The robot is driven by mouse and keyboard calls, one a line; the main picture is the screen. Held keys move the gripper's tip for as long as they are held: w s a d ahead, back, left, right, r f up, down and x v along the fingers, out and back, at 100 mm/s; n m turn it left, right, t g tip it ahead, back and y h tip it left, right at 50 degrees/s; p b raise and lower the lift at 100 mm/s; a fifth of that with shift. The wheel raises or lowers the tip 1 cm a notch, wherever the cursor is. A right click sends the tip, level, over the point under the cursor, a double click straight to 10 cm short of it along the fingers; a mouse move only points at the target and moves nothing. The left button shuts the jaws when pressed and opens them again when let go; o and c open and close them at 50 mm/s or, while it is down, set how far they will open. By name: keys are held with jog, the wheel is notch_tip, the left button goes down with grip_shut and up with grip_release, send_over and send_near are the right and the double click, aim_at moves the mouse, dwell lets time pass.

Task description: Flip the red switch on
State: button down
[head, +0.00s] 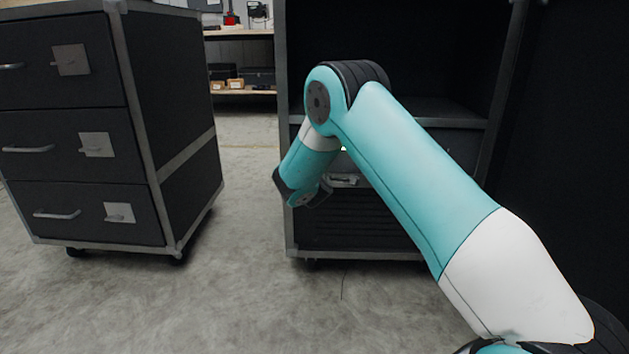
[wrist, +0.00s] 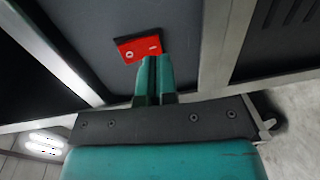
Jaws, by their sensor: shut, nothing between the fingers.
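The red switch (wrist: 138,48) shows in the wrist view as a small red plate with a light round mark and a short light bar. It is set on a dark grey panel (wrist: 85,22). My gripper (wrist: 154,60) is shut and empty, with its teal fingertips at the lower right edge of the red plate. I cannot tell whether the fingertips touch it. The fingertips cover part of its lower edge. In the head view my arm hides the switch, and my gripper is in front of the dark cabinet (head: 284,150).
A dark drawer unit (head: 80,150) on casters stands at the left. A gap of bare floor (head: 245,200) lies between it and the cabinet. Shelves with boxes (head: 240,78) are at the back. Metal frame rails (wrist: 48,50) run beside the panel in the wrist view.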

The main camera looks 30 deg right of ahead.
jog(key=f+p+v, duration=0.1)
jog(key=f+v, duration=0.1)
jog(key=v, duration=0.9)
jog(key=shift+s+a+f+p, duration=0.15)
jog(key=shift+s+f+p, duration=0.1)
jog(key=shift+s+p, duration=0.25)
